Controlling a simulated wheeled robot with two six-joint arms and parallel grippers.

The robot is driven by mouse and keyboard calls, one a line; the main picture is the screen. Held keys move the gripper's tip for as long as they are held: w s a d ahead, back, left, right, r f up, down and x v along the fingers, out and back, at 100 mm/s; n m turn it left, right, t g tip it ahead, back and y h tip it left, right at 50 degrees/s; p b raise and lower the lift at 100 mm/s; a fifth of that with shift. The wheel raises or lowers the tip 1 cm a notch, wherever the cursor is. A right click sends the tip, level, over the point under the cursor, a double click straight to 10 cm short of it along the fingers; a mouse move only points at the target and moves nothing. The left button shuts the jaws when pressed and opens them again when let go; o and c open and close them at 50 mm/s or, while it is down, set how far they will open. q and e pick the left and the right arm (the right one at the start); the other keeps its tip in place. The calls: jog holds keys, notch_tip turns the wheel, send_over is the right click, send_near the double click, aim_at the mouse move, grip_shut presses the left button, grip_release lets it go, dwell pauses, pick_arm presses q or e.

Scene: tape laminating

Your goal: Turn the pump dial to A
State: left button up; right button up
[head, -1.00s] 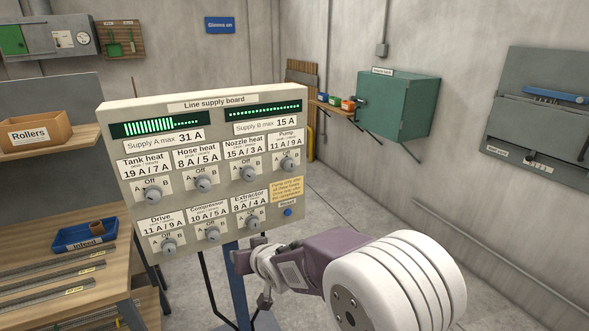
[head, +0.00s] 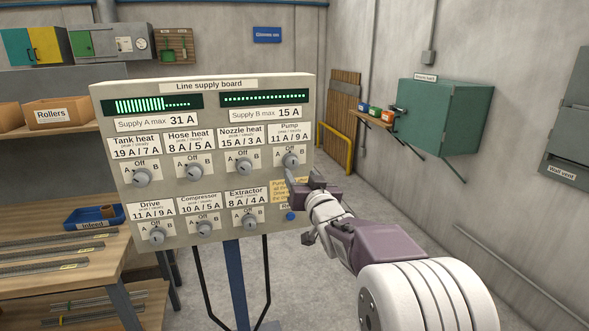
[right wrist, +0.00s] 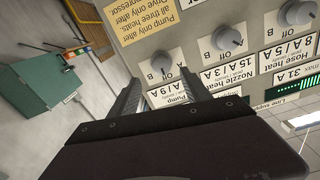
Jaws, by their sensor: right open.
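The Pump dial (head: 290,160) is a round grey knob at the upper right of the cream Line supply board (head: 180,86). Off is marked above it, with A on its left and B on its right. Its exact pointer direction is too small to tell. My right gripper (head: 303,178) is open and empty, just below and in front of this dial. In the right wrist view the Pump dial (right wrist: 158,67) shows between the spread fingertips of the gripper (right wrist: 158,80), seemingly just beyond them; contact cannot be told. My left gripper is not in view.
The Nozzle heat dial (head: 243,166) is close on the left. A wooden bench (head: 75,255) stands left; open floor lies right.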

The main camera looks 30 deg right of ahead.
aim_at(293, 166)
jog(key=x, duration=0.7)
jog(key=shift+a+p, duration=0.2)
jog(key=shift+p, duration=0.2)
jog(key=shift+w+d, duration=0.2)
jog(key=shift+w, duration=0.2)
grip_shut()
